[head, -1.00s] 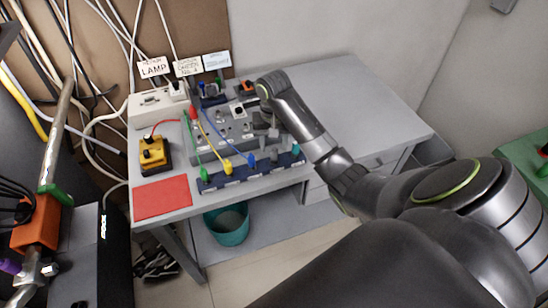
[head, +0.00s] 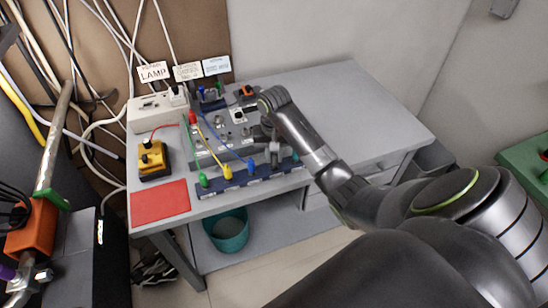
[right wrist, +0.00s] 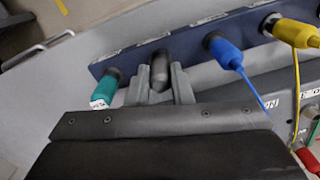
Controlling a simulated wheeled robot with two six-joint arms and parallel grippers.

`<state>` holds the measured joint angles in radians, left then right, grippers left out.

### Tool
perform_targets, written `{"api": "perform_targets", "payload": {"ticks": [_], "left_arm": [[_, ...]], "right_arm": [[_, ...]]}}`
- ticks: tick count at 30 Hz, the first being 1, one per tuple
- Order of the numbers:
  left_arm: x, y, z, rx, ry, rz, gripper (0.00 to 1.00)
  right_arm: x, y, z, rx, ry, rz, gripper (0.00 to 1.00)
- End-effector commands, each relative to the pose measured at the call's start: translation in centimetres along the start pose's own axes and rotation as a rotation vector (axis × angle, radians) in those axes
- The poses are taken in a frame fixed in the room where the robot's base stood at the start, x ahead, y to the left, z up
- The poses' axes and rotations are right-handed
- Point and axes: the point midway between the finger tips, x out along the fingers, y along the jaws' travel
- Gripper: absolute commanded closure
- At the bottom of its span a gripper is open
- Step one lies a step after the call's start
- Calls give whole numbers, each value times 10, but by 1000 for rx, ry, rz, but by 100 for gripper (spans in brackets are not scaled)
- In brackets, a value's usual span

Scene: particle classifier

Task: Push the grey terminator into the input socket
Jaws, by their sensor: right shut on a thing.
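The grey terminator (right wrist: 159,68) is a dark rounded cylinder, upright between the two fingers of my right gripper (right wrist: 155,82) in the right wrist view. The gripper is shut on it, right at the dark blue rail (right wrist: 130,56), between the teal plug (right wrist: 105,88) and the blue plug (right wrist: 226,50). I cannot tell whether the terminator is seated in the rail. In the head view, my right gripper (head: 273,152) is over the rail's right part (head: 240,186). The grey classifier box (head: 208,158) stands behind the rail. I cannot make out which socket is the input. My left gripper is not in view.
A yellow plug (head: 227,171) and a green plug (head: 203,180) stand in the rail, with cables to the box. A red mat (head: 160,203) and a yellow-black switch box (head: 152,157) are at left. The table's right half (head: 350,105) is clear.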

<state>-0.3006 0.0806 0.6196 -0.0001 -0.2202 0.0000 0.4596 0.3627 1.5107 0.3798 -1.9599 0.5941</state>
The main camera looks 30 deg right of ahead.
Motion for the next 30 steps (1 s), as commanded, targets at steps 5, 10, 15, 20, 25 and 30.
{"api": "perform_targets", "payload": {"ticks": [5,10,15,20,25,30], "left_arm": [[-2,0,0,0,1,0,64],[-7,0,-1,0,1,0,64],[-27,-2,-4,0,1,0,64],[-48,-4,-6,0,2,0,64],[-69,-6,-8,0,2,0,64],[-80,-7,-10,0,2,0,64]], "right_arm": [[-5,0,-1,0,2,-1,100],[-25,0,-2,-1,6,-1,100],[-47,0,-1,0,2,0,100],[-69,0,-1,0,1,0,100],[-90,0,0,0,1,-1,100],[-100,0,0,0,0,-1,100]]}}
